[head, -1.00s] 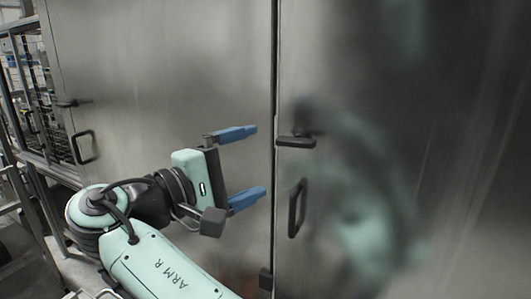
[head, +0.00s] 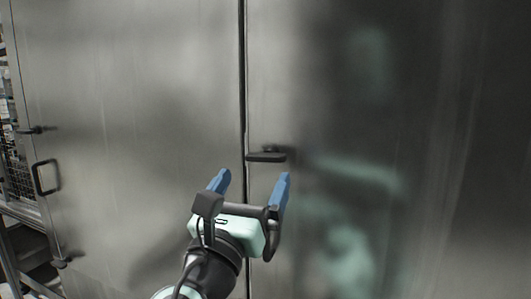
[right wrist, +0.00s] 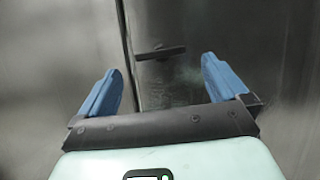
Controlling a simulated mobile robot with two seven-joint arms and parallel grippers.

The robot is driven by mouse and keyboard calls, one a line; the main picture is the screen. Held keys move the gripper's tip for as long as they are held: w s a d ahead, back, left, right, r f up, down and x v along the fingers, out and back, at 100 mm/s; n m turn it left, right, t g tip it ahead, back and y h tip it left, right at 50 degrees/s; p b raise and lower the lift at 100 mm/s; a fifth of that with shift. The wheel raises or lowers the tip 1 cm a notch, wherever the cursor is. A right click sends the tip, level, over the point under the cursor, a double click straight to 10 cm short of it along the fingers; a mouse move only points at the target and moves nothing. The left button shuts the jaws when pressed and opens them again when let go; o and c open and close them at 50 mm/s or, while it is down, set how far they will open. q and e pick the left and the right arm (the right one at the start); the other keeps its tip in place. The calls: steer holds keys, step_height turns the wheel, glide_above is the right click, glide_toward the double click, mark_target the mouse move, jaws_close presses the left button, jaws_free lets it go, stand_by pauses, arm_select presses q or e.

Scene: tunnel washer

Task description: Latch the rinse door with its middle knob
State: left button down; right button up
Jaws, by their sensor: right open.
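The rinse door looks to be the large steel panel (head: 420,120) right of the dark vertical seam; no label shows. A black lever-like knob (head: 267,156) sits on it beside the seam, lying roughly level. The knob also shows in the right wrist view (right wrist: 160,52), beyond and between the fingertips. My right gripper (head: 253,177) is open and empty, its two blue fingers spread left and right just below the knob in the picture. I see no contact with the knob. My left gripper is not in view.
The steel panel (head: 130,90) left of the seam carries another black knob (head: 35,129) and a pull handle (head: 46,177). Racks and railings stand at the far left.

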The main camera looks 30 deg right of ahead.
mark_target(263, 160)
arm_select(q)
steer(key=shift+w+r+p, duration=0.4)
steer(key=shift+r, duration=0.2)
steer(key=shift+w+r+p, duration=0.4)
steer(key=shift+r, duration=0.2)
arm_select(e)
steer(key=x, duration=0.8)
steer(key=shift+w+d, duration=0.1)
steer(key=shift+d, duration=0.05)
steer(key=shift+c, duration=0.3)
